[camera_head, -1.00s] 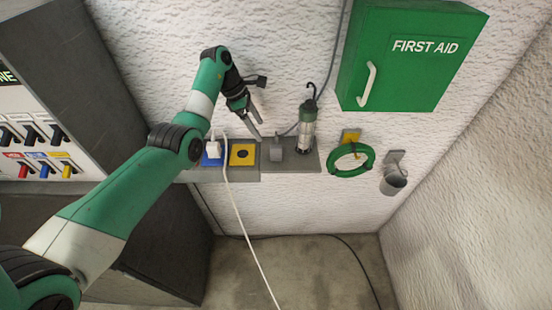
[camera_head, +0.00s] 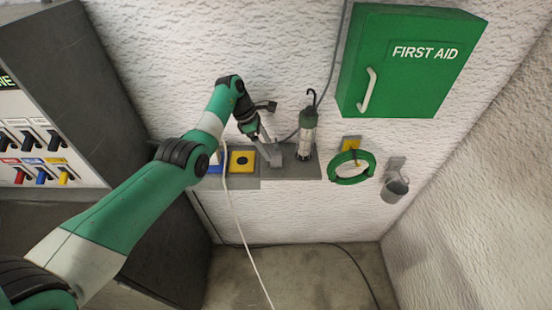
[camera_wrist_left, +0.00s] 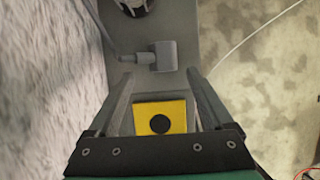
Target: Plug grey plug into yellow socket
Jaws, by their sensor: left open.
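The grey plug (camera_head: 275,157) rests on the grey ledge, just right of the yellow socket, partly covered by my gripper in the head view. In the left wrist view the plug (camera_wrist_left: 165,56) lies just beyond my fingertips, its grey cable running left. The yellow socket (camera_head: 242,161) has a dark round hole; it also shows between my fingers in the left wrist view (camera_wrist_left: 160,117). My left gripper (camera_head: 268,151) is open and empty, its fingertips (camera_wrist_left: 157,74) pointing at the plug. My right gripper is not in view.
A lamp with a hook (camera_head: 307,137) stands right of the plug. A blue socket (camera_head: 215,168) and white cable (camera_head: 240,225) are left. A green coil (camera_head: 351,167), metal cup (camera_head: 395,188) and first aid box (camera_head: 405,60) are on the wall. A switch panel (camera_head: 35,140) stands left.

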